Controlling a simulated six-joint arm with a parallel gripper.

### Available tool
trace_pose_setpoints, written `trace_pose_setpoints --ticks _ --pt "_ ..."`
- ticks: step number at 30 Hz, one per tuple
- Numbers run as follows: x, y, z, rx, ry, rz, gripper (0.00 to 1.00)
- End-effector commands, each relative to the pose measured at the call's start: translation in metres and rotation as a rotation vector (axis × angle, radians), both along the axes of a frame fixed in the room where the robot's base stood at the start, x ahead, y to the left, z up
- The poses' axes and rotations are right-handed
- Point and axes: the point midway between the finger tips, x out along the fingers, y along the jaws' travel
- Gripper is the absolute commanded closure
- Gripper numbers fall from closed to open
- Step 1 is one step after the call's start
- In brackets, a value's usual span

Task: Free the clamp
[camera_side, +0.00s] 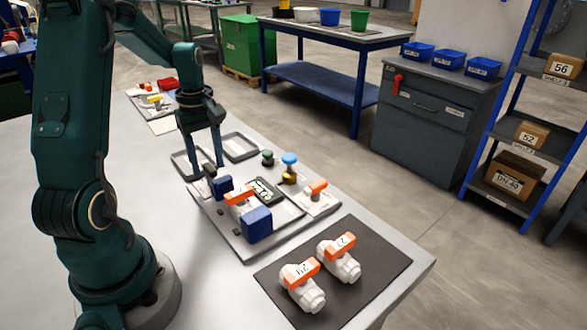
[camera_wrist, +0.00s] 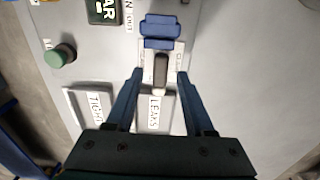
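The clamp has a large blue jaw (camera_side: 257,225) and a smaller blue jaw (camera_side: 222,185), with a white valve with an orange handle (camera_side: 238,199) between them. A dark clamp lever (camera_side: 209,171) sits behind the smaller jaw. In the wrist view a blue jaw (camera_wrist: 161,28) lies just beyond the lever (camera_wrist: 161,70), which stands on a pale plate with small lettering. My gripper (camera_side: 206,165) is open and points down over the lever. In the wrist view the gripper (camera_wrist: 160,74) has its fingers on either side of the lever, with gaps showing. The valve is not visible there.
Trays labelled TIGHT (camera_wrist: 68,92) and LEAKS (camera_wrist: 138,121) lie beside the clamp. A green button (camera_wrist: 61,56) and a display (camera_wrist: 103,11) are close by. Two numbered valves, one of them here (camera_side: 340,258), lie on a dark mat (camera_side: 372,279). A blue-topped fitting (camera_side: 289,167) stands behind the clamp.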

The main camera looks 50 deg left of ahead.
Motion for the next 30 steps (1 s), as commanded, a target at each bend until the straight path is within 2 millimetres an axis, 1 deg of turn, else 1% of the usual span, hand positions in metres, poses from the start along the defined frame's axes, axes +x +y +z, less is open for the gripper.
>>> trace_pose_setpoints --ticks 8,11,18,21,24,30 --pt "0.0 0.0 0.001 0.0 0.0 0.002 0.47" --pt "0.001 0.001 0.009 0.003 -0.003 0.002 0.47" --pt "0.001 0.001 0.041 0.004 -0.004 0.001 0.47" --pt "0.0 0.0 0.048 0.002 -0.002 0.001 0.47" --pt "0.0 0.0 0.051 0.0 -0.001 0.001 0.47" --pt "0.0 0.0 0.051 0.0 0.0 0.001 0.47"
